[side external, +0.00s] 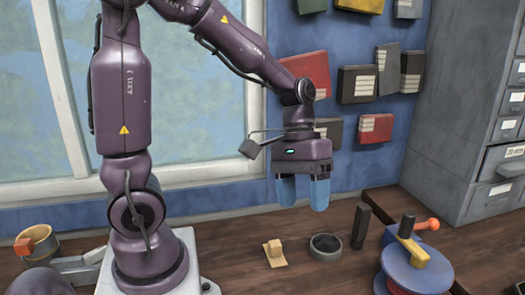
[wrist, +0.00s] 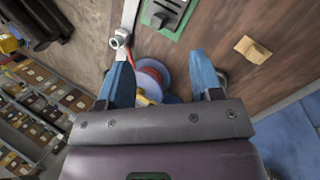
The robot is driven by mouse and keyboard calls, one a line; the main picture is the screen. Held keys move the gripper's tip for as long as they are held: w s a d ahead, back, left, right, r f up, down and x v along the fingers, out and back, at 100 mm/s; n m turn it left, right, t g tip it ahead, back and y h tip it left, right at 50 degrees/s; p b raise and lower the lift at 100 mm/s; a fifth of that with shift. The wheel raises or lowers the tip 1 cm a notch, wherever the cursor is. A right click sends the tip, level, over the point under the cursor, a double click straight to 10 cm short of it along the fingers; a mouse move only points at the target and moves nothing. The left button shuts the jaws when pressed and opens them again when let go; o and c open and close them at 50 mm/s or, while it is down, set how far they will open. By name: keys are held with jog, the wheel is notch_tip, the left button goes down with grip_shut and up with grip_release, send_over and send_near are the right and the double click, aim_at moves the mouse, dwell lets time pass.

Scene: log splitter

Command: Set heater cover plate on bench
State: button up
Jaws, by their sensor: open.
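A small tan plate with a raised block (side external: 274,253) lies on the wooden bench (side external: 235,275) in the side view. It also shows at the upper right of the wrist view (wrist: 252,48). It may be the heater cover plate, but I cannot tell for sure. My gripper (side external: 303,195) has two blue fingers, apart and empty, pointing down above the bench behind the tan plate. In the wrist view the fingers (wrist: 161,62) frame part of a blue and red spool-like thing.
A dark round ring (side external: 325,247), an upright dark block (side external: 361,226) and a blue round device with an orange-handled lever (side external: 415,265) stand to the right. A green base with a grey slatted part (wrist: 168,15) shows in the wrist view. A grey drawer cabinet (side external: 470,125) bounds the right.

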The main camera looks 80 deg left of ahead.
jog(key=s+a+r+m+t+y, duration=0.1)
jog(key=s+r+m+t+y, duration=0.3)
jog(key=s+r+m+t, duration=0.2)
jog(key=shift+s+r+y, duration=0.4)
jog(key=shift+r, duration=0.85)
